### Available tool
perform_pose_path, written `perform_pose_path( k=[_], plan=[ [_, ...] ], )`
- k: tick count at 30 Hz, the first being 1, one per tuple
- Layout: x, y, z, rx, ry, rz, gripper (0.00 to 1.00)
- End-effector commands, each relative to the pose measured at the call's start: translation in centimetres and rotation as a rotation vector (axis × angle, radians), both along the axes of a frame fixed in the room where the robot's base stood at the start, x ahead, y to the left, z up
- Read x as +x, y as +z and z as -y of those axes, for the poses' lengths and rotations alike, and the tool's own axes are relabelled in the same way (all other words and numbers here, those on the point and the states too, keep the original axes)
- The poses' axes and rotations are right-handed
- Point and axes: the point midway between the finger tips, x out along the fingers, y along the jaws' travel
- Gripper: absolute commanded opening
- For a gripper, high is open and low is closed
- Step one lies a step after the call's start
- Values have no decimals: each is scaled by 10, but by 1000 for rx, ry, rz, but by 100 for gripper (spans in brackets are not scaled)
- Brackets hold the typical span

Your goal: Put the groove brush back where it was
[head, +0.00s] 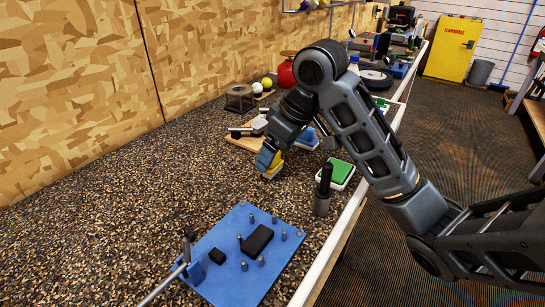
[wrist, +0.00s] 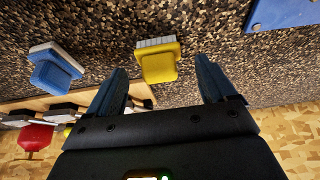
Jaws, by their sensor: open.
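Two brush-like blocks with pale bristle edges lie on the speckled bench. The yellow brush (wrist: 158,64) appears between my fingertips in the wrist view, not gripped. In the head view this yellow brush (head: 273,169) shows partly, behind and below my fingers. The blue brush (wrist: 54,68) lies apart to the left in the wrist view; the blue brush (head: 307,138) is just beyond my gripper in the head view. I cannot tell which one is the groove brush. My gripper (head: 268,160) is open, low over the bench; its two blue fingers (wrist: 162,78) hold nothing.
A blue plate (head: 228,245) with pegs and black blocks lies at the near end. A dark upright cylinder (head: 322,198) and a green-topped white tray (head: 341,172) stand near the bench's right edge. A wooden board (head: 245,143) with tools is behind my gripper. Bare bench lies left.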

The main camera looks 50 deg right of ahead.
Motion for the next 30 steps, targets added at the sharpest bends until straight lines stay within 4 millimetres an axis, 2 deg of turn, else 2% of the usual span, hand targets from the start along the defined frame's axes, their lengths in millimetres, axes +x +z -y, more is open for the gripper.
perform_pose_path(
  k=[1,3,9,12,18,30],
  plan=[
    [-4,16,2,-7,0,2,84],
    [-11,32,3,-9,-1,0,84],
    [-25,63,3,-7,-1,-1,84],
    [-29,72,3,-4,0,-1,84],
    [-33,80,2,-2,0,-2,84],
    [-33,80,2,-1,0,-1,84]
  ],
)
